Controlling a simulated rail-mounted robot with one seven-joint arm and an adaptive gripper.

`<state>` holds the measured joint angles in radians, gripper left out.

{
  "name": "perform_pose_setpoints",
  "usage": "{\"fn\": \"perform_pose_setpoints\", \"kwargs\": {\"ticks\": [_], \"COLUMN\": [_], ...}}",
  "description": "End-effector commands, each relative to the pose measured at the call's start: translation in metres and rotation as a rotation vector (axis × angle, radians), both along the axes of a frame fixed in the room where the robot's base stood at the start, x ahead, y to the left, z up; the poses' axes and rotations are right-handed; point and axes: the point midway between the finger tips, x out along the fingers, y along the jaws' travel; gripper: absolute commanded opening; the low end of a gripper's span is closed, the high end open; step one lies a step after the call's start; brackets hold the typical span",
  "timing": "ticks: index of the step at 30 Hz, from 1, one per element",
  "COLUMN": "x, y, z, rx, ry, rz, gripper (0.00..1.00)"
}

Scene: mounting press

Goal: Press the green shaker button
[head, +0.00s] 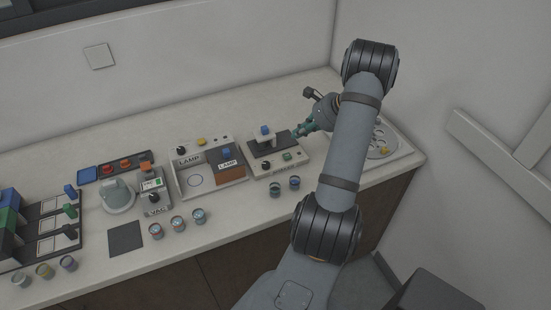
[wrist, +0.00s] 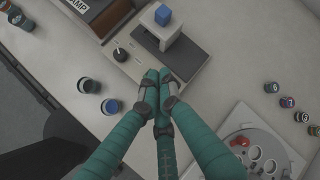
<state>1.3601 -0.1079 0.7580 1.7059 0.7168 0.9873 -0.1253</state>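The shaker (head: 262,165) is a light box with a dark top plate and a front panel; it also shows in the wrist view (wrist: 180,68). Its green button (head: 287,157) is on the right part of the front panel, beside a dark knob (head: 266,165). A pale block with a blue cube (wrist: 163,14) sits on the plate. My gripper (head: 298,131) is above the shaker's right side, apart from the button in the head view. In the wrist view its teal fingers (wrist: 158,76) are together and empty, over the panel's end, and the button is hidden there.
Two small jars (head: 275,190) (head: 294,183) stand in front of the shaker. The lamp tray (head: 190,190) is left of it. A round plate with holes (wrist: 262,150) is at the right, with several small jars (wrist: 287,102) near it.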

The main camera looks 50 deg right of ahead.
Motion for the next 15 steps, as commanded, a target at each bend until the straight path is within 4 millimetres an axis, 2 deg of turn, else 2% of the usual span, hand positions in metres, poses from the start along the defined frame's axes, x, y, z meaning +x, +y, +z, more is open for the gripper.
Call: {"fn": "perform_pose_setpoints", "kwargs": {"ticks": [3, 6, 15], "x": [0.016, 0.021, 0.022], "y": [0.013, 0.021, 0.023], "z": [0.015, 0.022, 0.023], "rx": [0.054, 0.074, 0.063], "ry": [-0.073, -0.105, -0.112], "rz": [0.006, 0.025, 0.048], "gripper": [0.00, 0.00, 0.00]}}
